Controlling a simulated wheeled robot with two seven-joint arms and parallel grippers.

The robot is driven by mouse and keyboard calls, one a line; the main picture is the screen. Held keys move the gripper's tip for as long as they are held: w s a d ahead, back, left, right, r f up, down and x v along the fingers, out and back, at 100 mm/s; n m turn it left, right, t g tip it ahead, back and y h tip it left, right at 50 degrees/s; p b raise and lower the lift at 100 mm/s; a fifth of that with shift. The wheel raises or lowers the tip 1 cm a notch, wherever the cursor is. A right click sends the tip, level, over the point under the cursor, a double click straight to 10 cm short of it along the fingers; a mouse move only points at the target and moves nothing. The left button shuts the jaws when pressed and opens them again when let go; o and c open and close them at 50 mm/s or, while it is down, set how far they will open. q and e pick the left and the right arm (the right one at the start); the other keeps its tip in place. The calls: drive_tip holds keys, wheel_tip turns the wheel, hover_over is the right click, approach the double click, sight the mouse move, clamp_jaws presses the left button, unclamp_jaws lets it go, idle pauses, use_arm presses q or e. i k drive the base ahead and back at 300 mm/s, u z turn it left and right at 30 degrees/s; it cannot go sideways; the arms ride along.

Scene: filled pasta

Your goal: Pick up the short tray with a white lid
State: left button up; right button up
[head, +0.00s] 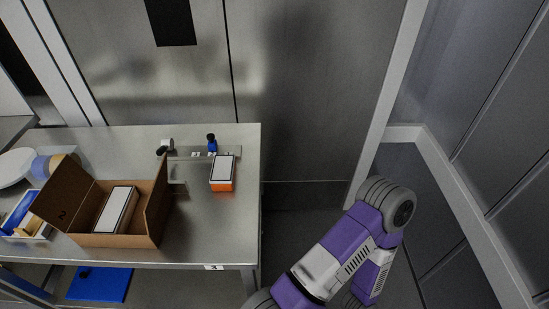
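A short orange tray (222,186) with a white, dark-edged lid (224,167) stands on the steel table, near its right edge. A longer tray with a white lid (115,209) lies inside an open cardboard box (115,240) to the left of it. Neither of my grippers is in view. Only a purple and grey part of my arm shows at the lower right, away from the table.
A blue-topped item (211,143) stands behind the short tray. At the left are a tape roll (41,166), a white plate (15,164) and a bin (22,212). A blue board (100,284) lies below.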

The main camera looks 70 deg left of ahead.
sight(224, 168)
drive_tip(key=i, duration=0.55)
drive_tip(key=u, duration=2.75)
